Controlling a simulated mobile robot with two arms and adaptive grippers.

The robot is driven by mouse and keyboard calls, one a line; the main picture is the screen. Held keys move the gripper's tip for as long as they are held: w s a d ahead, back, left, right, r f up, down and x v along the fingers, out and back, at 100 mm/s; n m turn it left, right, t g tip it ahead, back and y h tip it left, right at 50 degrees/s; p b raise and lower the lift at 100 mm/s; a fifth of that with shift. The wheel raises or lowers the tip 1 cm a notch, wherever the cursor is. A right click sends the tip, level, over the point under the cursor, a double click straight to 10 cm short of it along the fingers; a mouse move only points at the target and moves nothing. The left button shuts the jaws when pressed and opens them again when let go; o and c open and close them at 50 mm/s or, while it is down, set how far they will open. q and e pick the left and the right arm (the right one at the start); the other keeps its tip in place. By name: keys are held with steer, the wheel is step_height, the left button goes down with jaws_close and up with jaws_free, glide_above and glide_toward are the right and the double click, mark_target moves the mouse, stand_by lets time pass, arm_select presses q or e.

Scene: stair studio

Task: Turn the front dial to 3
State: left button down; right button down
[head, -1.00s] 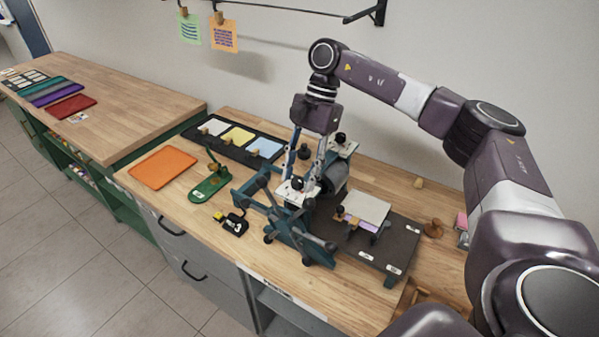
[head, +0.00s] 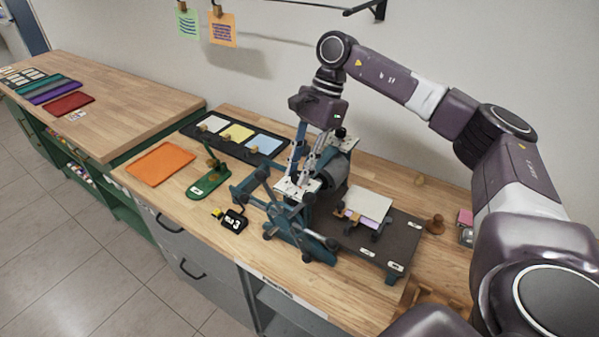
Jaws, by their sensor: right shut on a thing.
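A blue-green press (head: 290,232) with a spoked wheel and a grey roller (head: 334,176) stands on the wooden bench. A white scale plate (head: 286,187) lies on top of its front side. The front dial's dark knob sits on this plate and is mostly hidden by my fingers. My right gripper (head: 302,178) points down from above and is shut on the front dial. The dial's number cannot be read. A second dial (head: 340,133) with a dark knob is at the back of the press. My left gripper is out of view.
The press bed (head: 385,247) carries a block with a pale sheet (head: 367,205). A dark tray (head: 191,132) with coloured pads is behind.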

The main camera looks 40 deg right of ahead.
steer(key=m+t+b, duration=0.1)
steer(key=m, duration=0.1)
steer(key=m+b, duration=0.2)
steer(key=shift+s+f+m+t, duration=0.15)
steer(key=shift+m+t, duration=0.15)
steer(key=shift+t, duration=0.1)
steer(key=m+t+b, duration=0.1)
steer(key=m, duration=0.1)
steer(key=m+h+b, duration=0.1)
steer(key=m+b, duration=0.1)
steer(key=m, duration=0.1)
steer(key=shift+s+a+t, duration=0.1)
steer(key=shift+t, duration=0.3)
steer(key=m, duration=0.2)
steer(key=m+h+b, duration=0.1)
steer(key=m, duration=0.1)
steer(key=shift+a+r+t, duration=0.15)
steer(key=shift+r+t, duration=0.05)
steer(key=shift+t, duration=0.2)
steer(key=shift+r+m+t+h+b, duration=0.15)
steer(key=shift+m+h, duration=0.3)
steer(key=shift+m, duration=0.5)
steer(key=shift+f+m+t+h+b, duration=0.15)
steer(key=shift+m+h, duration=0.3)
steer(key=shift+m, duration=0.5)
steer(key=shift+r, duration=0.1)
steer(key=c, duration=1.7)
jaws_free()
steer(key=shift+s, duration=0.1)
